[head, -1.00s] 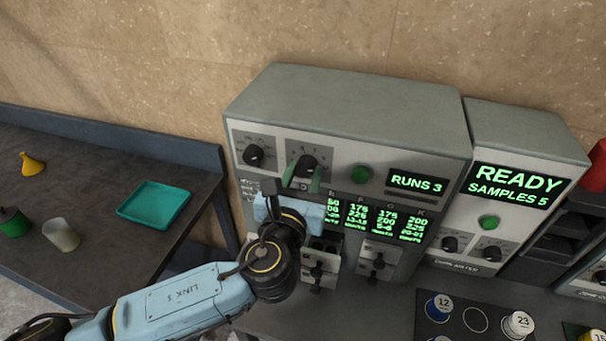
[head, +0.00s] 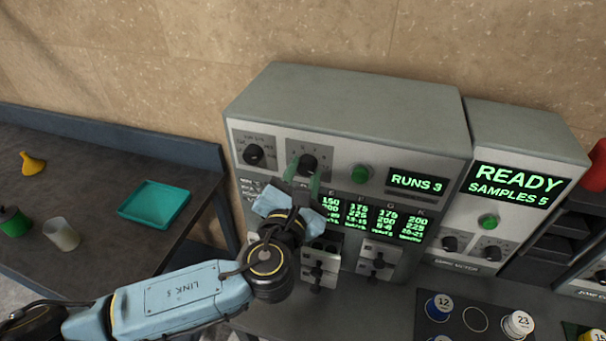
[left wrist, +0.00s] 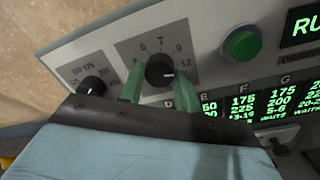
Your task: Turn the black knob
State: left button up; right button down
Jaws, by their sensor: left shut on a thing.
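Two black knobs sit on the grey press panel. The right one (head: 307,164), on a dial marked with numbers such as 5, 7, 9 and 12, also shows in the left wrist view (left wrist: 160,71). My left gripper (head: 303,172) is shut on this knob, its green fingers on either side of it. In the left wrist view the gripper (left wrist: 158,80) is tilted relative to the panel. The left knob (head: 254,154) has its own dial and is free; it also shows in the left wrist view (left wrist: 92,87). My right gripper is not in view.
A green button (head: 361,174) is just right of the held knob, beside a "RUNS 3" display (head: 418,186). A second unit (head: 520,150) reads "READY SAMPLES 5". A teal tray (head: 155,205) and a yellow funnel (head: 33,164) lie on the left table.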

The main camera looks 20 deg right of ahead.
pick_arm(q)
jog(key=o, duration=1)
jog(key=shift+s, duration=0.1)
jog(key=b+v, duration=0.2)
jog(key=v, duration=1.1)
jog(key=shift+a, duration=0.15)
